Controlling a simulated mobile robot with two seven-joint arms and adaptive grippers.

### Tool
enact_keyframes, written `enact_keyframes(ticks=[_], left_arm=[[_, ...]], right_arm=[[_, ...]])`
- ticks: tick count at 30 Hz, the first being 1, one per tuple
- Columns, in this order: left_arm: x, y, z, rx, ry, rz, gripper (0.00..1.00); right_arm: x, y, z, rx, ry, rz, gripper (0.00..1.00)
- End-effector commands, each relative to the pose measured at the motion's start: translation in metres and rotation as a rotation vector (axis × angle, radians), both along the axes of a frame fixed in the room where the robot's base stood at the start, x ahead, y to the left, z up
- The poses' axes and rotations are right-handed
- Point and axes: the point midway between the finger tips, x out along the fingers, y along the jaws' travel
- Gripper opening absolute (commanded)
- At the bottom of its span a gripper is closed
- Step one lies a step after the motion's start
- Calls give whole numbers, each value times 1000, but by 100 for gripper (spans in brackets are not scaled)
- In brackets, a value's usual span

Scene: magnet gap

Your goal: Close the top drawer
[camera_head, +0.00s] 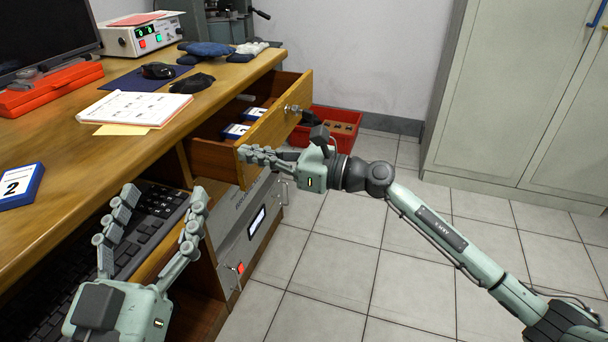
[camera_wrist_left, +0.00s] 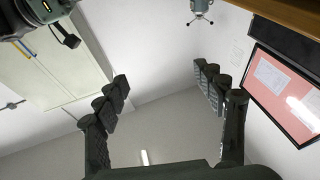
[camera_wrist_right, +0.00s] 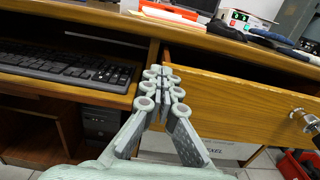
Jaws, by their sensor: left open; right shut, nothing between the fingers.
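The top drawer (camera_head: 262,137) of the wooden desk is pulled open, with blue-and-white labelled boxes (camera_head: 236,131) inside. My left gripper (camera_head: 163,196) is open and empty, above the keyboard by the desk's front edge.
The keyboard (camera_head: 150,215) lies on a shelf left of the drawer. A grey device (camera_head: 252,225) stands below the drawer. A red bin (camera_head: 335,128) is on the floor beyond it. An open notebook (camera_head: 135,107) and mice lie on the desktop. The tiled floor at right is free.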

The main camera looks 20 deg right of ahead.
Motion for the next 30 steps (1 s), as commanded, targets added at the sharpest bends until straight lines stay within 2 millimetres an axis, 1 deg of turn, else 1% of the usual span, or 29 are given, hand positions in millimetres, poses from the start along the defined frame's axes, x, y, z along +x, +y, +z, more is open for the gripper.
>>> enact_keyframes(ticks=[1, 6, 12, 19, 30], left_arm=[[2, 1, -3, 9, 17, 3, 70], [6, 5, -17, 44, 81, 13, 70], [8, 6, -24, 56, 106, 18, 70], [8, 7, -25, 59, 111, 19, 70], [8, 6, -25, 59, 111, 18, 70]], right_arm=[[8, 10, 3, 1, -2, 2, 0], [29, 41, 2, 1, -2, 1, 0], [46, 65, 1, -1, -2, 1, 0], [54, 77, 0, -1, 0, 0, 0], [55, 79, 0, -1, 0, 0, 0]])
